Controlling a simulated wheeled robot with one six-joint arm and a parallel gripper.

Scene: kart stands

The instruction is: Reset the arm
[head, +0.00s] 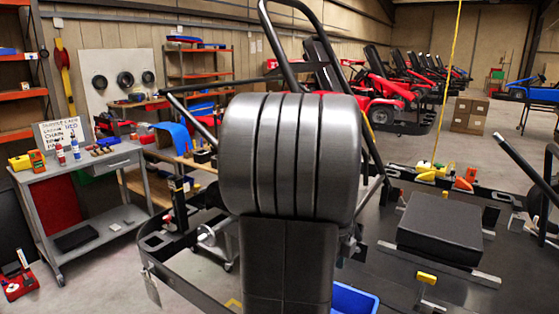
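My arm and my gripper do not show in the head view, so I cannot see how the gripper stands or whether it holds anything. A large dark padded seat (290,160) with a ribbed top fills the middle of the view and hides what lies behind it. A black tube frame (283,48) rises behind the seat.
A grey cart (95,165) with bottles and a handwritten sign (62,132) stands at the left. A black box-like block (440,228) lies on the dark platform at the right. A blue bin (353,299) sits low in front. Red karts (385,90) line the back.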

